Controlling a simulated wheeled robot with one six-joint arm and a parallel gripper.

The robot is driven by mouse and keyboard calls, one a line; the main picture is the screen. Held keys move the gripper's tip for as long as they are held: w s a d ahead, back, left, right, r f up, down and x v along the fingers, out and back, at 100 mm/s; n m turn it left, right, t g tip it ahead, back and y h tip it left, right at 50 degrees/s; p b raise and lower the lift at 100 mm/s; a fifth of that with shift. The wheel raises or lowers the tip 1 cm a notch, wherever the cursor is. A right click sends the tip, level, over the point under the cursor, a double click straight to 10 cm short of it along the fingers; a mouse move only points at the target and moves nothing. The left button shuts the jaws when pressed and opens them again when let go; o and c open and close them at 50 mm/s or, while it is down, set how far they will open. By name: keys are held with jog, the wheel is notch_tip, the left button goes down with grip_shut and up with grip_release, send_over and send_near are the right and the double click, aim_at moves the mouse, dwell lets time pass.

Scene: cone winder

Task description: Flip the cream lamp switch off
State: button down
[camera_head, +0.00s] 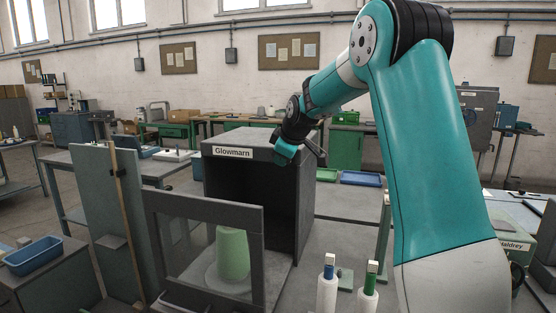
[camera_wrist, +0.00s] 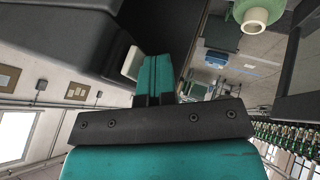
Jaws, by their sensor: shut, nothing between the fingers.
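A small cream block (camera_wrist: 131,62), which looks like the lamp switch, shows in the wrist view on the dark cabinet's edge. It is just left of my fingertips, very close; I cannot tell whether they touch. My gripper (camera_wrist: 155,72) is shut and empty. In the head view my gripper (camera_head: 285,152) is at the upper front of the dark cabinet (camera_head: 255,138) labelled Glowmarn, right of the label (camera_head: 232,152). The switch is not discernible there, and its tilt is unclear.
The cabinet's framed glass door (camera_head: 152,230) stands open in front, with a green cone (camera_head: 232,255) seen through it. Two white cylinders with blue (camera_head: 328,272) and green (camera_head: 371,277) tops stand at the front right. A blue tray (camera_head: 361,179) lies behind.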

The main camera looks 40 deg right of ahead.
jog(key=shift+s+d, duration=0.2)
jog(key=shift+s, duration=0.25)
jog(key=s+a+r+b, duration=0.3)
jog(key=s+a+r, duration=0.1)
jog(key=s+r, duration=0.4)
jog(key=shift+s, duration=0.35)
jog(key=shift+r, duration=0.1)
